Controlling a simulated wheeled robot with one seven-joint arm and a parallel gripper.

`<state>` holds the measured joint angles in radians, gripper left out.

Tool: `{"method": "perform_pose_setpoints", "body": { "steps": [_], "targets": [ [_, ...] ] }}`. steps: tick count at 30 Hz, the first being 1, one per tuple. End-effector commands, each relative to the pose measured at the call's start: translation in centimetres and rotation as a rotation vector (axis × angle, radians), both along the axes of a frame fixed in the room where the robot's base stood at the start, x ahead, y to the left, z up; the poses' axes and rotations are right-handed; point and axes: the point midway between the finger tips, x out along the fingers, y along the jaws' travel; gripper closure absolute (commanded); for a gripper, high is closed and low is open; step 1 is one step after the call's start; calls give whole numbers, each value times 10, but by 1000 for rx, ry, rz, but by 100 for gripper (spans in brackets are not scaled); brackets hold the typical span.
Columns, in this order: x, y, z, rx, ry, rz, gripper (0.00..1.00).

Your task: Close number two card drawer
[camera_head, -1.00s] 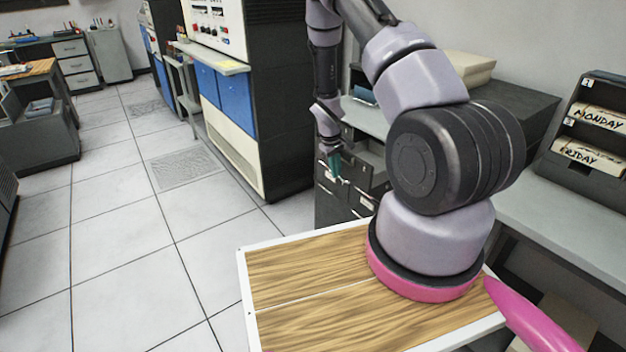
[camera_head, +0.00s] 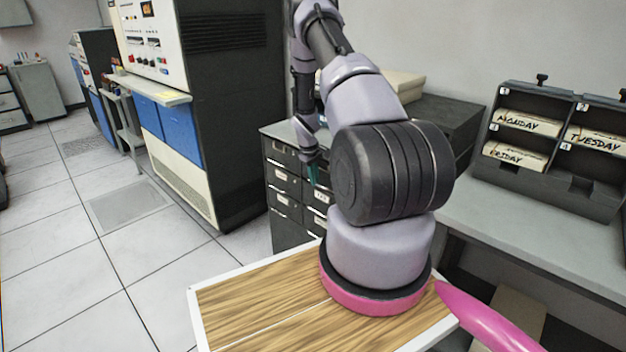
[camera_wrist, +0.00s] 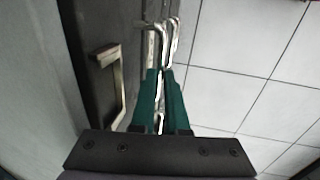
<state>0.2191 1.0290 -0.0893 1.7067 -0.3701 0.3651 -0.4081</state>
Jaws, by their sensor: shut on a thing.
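The dark grey card drawer cabinet (camera_head: 285,235) stands behind my arm in the head view, with several labelled drawer fronts that look flush. The labels are too small to read, so I cannot tell which drawer is number two. My gripper (camera_head: 313,178) is at the upper right drawers of its front, and my arm hides part of them. In the wrist view my gripper's green fingers (camera_wrist: 161,72) are close together on a metal drawer handle (camera_wrist: 160,122). Other metal handles (camera_wrist: 107,85) show beside and beyond the fingers.
A tall computer cabinet (camera_head: 225,100) with blue panels stands left of the drawers. On the right, a grey desk (camera_head: 500,225) bears a rack (camera_head: 590,195) with card bundles marked with weekdays. The tiled floor (camera_head: 150,270) at left is clear.

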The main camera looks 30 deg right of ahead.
Motion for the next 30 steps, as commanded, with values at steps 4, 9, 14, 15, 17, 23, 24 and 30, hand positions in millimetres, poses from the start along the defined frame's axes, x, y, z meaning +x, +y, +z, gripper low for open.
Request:
{"method": "perform_pose_setpoints", "body": {
  "steps": [4,9,14,15,17,23,24,30],
  "targets": [
    [2,-8,2,-10,-8,-2,80],
    [2,-6,2,-7,-7,-2,58],
    [1,-5,1,-7,-6,-2,58],
    [1,-5,1,-6,-5,-1,58],
    [1,-5,1,-6,-4,-2,58],
    [1,-3,4,-5,-5,-1,58],
    [1,-3,7,-4,-6,-1,58],
    [0,3,40,-6,-8,0,58]
  ]
}}
